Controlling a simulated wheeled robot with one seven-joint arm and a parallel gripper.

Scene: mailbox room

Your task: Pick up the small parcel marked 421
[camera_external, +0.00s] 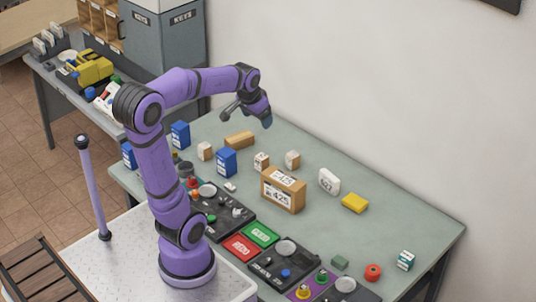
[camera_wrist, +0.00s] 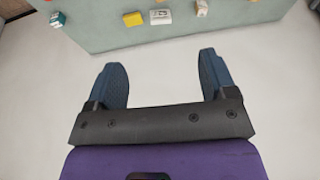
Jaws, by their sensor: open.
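Several small tan parcels stand on the table: one (camera_external: 205,151) near the blue boxes, one with a dark-printed label (camera_external: 261,161), and one (camera_external: 292,159) towards the wall. Their numbers are too small to read, so I cannot tell which is marked 421. A larger tan box marked 425 (camera_external: 283,190) stands in front of them. My gripper (camera_external: 254,118) is raised above the table's back side, apart from everything. In the wrist view my gripper (camera_wrist: 162,76) has its two blue fingers spread with nothing between them. A tan parcel (camera_wrist: 201,8) shows at that view's top edge.
A white wall (camera_external: 380,110) rises behind.

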